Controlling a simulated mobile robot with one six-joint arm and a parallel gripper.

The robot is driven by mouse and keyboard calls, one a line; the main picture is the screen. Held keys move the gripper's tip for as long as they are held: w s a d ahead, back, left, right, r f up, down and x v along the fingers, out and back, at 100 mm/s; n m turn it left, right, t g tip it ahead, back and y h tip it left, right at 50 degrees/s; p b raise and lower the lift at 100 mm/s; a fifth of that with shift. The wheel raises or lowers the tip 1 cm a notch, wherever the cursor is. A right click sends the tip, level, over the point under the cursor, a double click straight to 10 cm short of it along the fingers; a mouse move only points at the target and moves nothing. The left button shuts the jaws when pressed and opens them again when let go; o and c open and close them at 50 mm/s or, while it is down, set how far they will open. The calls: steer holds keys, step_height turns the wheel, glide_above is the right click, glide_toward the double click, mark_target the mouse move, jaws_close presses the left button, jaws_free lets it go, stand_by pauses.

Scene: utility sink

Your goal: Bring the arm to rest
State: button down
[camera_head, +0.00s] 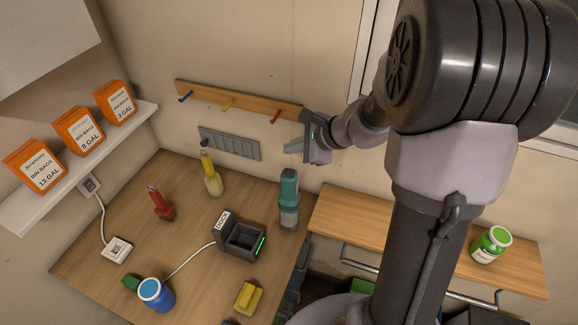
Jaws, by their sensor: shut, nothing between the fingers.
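My arm reaches up from the lower right and bends to the left near the back wall. My gripper (290,147) is at its end, pointing left, raised above the counter and just below the right end of the hook rail (228,98). Its fingers are shut and hold nothing. A teal and grey bottle-shaped device (289,198) stands upright on the counter below the gripper, apart from it.
The wooden counter (190,240) holds a dark charging dock (240,238), yellow and red bottles, a blue-lidded jar (156,294) and a yellow block (248,298). Orange bin-bag boxes (78,130) stand on the left shelf. A green jar (490,245) stands on the right wooden shelf.

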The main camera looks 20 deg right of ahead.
steer(key=shift+f, duration=0.1)
steer(key=s+a+f+n+g+b, duration=0.1)
steer(key=s+a+f+n+b, duration=0.2)
steer(key=s+a+n+b, duration=0.4)
steer(key=s+a+f+n+g+b, duration=0.1)
steer(key=s+a+f+n+b, duration=0.2)
steer(key=s+a+n+b, duration=0.35)
steer(key=s+a+f+n+h+b, duration=0.1)
steer(key=s+f+n+b, duration=0.3)
steer(key=s+b, duration=0.4)
steer(key=s+h, duration=0.1)
steer(key=s, duration=0.1)
steer(key=shift+s+f+b, duration=0.3)
steer(key=shift+s+b, duration=0.1)
